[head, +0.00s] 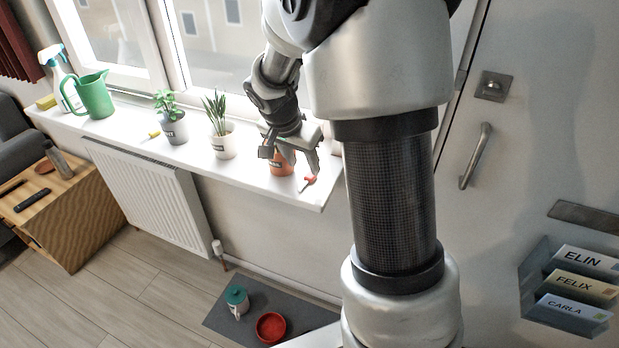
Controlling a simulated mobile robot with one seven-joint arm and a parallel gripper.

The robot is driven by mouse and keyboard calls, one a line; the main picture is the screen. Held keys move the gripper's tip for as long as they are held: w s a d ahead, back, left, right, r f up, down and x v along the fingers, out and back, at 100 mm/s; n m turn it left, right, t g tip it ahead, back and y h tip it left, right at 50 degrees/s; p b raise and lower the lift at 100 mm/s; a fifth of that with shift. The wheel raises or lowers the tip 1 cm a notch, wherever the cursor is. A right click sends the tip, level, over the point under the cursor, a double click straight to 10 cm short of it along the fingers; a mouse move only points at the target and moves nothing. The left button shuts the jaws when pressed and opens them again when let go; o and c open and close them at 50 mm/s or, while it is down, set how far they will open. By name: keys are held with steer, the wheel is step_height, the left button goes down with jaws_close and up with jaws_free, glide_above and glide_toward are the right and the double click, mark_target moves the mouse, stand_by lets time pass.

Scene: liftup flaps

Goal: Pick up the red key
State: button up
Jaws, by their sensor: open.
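The red key (309,181) lies on the white windowsill (265,187) near its right end. It is small, with a red head and a thin shaft pointing down-left. My gripper (299,172) is open just above the sill, with its fingers pointing down close to the key. One finger is near the key's red head; whether they touch I cannot tell. An orange pot (281,186) stands right behind and left of the fingers, partly hidden by my gripper.
On the sill stand two potted plants, in a grey pot (174,131) and a white pot (223,146), a green watering can (94,95) and a spray bottle (64,88). A yellow item (154,134) lies there too. The door (540,120) and letter rack (560,285) are at right.

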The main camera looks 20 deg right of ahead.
mark_target(310, 175)
steer(key=x, duration=0.4)
steer(key=shift+s+d+f, duration=0.1)
steer(key=shift+d+f, duration=0.2)
steer(key=shift+f, duration=0.05)
jaws_close()
steer(key=shift+r, duration=0.1)
